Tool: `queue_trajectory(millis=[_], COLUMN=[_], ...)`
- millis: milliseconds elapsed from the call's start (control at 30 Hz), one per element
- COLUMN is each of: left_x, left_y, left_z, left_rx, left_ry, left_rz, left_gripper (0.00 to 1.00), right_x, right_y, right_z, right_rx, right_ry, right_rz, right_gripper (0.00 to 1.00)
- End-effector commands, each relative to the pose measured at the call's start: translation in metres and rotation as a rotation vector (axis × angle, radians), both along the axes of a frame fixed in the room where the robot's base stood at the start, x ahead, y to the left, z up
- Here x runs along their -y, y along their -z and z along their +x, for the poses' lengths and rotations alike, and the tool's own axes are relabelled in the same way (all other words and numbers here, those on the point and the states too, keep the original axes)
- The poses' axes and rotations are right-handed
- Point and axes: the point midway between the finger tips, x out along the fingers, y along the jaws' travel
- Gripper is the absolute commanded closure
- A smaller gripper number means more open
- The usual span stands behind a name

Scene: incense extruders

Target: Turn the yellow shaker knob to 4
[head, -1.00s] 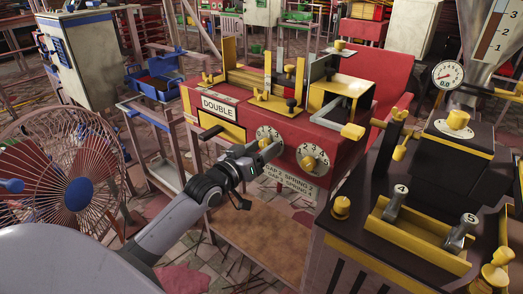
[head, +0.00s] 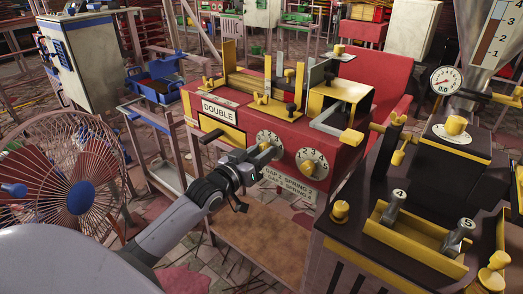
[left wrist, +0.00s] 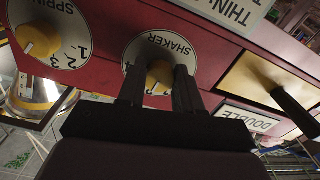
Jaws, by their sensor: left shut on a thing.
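The yellow shaker knob (left wrist: 159,74) sits in the middle of a white round dial marked SHAKER (left wrist: 160,48), upside down in the left wrist view. My left gripper (left wrist: 159,80) has one finger on each side of the knob and is shut on it. In the head view my left gripper (head: 268,154) reaches the left dial (head: 268,138) on the red machine's front and covers most of its knob. The numbers near the knob are partly hidden by the fingers, so I cannot read its setting. My right gripper is not in view.
A second dial, marked SPRING, with a yellow knob (left wrist: 39,39) is beside the shaker dial. A black handle (left wrist: 297,110) sticks out near the DOUBLE sign (head: 220,111). A black machine (head: 375,240) with yellow trays stands at right, and a fan (head: 70,185) at left.

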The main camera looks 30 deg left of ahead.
Motion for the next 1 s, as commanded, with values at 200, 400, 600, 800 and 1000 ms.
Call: queue_trajectory(millis=[200,400,600,800,1000], left_x=[-0.001,-0.001,-0.002,-0.002,-0.003], left_y=[-0.004,-0.003,-0.003,-0.003,-0.002], left_z=[0.0,0.0,0.0,0.0,0.0], left_rx=[0.012,0.028,0.043,0.059,0.071], left_ry=[0.0,0.001,0.0,0.001,0.001], left_rz=[0.184,0.374,0.563,0.748,0.906], left_gripper=[0.96,0.96,0.96,0.96,0.96], right_x=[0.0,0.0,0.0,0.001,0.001], right_y=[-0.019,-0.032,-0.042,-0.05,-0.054], right_z=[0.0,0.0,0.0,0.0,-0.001], right_rx=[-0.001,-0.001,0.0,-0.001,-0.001], right_ry=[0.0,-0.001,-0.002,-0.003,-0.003], right_rz=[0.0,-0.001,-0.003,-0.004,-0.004], right_gripper=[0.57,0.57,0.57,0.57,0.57])
